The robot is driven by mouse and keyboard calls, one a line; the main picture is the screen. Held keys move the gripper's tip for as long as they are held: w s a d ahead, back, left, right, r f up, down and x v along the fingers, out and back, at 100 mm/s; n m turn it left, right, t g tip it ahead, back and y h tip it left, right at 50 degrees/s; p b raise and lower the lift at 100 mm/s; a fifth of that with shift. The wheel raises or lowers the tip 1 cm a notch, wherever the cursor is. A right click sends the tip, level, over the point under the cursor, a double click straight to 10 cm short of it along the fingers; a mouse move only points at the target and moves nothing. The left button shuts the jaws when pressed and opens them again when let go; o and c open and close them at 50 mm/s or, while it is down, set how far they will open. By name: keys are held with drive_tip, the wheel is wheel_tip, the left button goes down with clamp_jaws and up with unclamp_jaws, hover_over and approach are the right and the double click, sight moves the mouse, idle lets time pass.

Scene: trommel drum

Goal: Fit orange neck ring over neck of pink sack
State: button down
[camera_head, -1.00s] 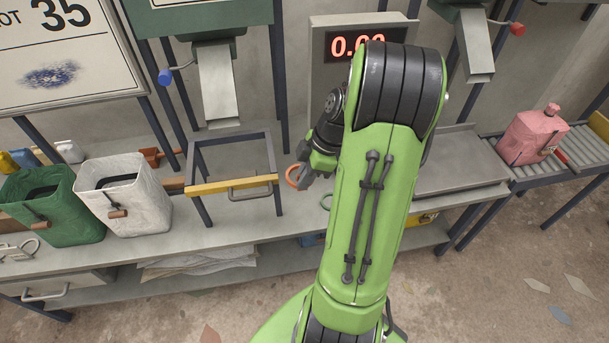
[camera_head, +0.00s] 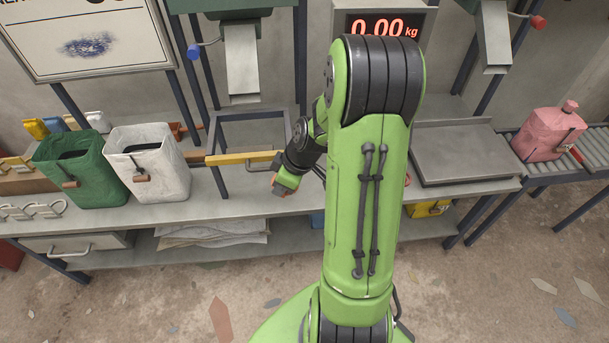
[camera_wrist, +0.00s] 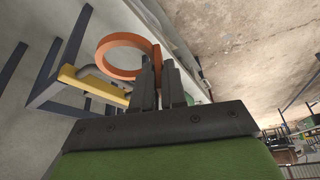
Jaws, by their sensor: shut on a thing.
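The orange neck ring (camera_wrist: 104,47) is held between the fingertips of my gripper (camera_wrist: 158,62) in the wrist view. The fingers are shut on one side of the ring, and its open loop extends to the left. In the head view my arm hides the fingertips and nearly all of the ring. The pink sack (camera_head: 548,135) stands upright on the roller conveyor at the far right, its short neck (camera_head: 570,106) pointing up. My gripper is well to the left of the sack, in front of the bench, with the ring apart from the neck.
A flat scale plate (camera_head: 462,155) lies between my arm and the sack. The roller conveyor (camera_head: 560,172) runs under the sack. A frame with a yellow bar (camera_head: 240,158), a white sack (camera_head: 150,165) and a green sack (camera_head: 80,170) stand left. A chute (camera_head: 494,38) hangs above.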

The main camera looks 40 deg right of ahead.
drive_tip(key=w+a+f+m+h, duration=0.2)
drive_tip(key=w+a+f+m, duration=0.4)
drive_tip(key=w+a, duration=0.3)
drive_tip(key=a+f, duration=0.1)
drive_tip(key=a, duration=0.2)
drive_tip(key=shift+a+f+t, duration=0.15)
drive_tip(key=shift+t, duration=0.15)
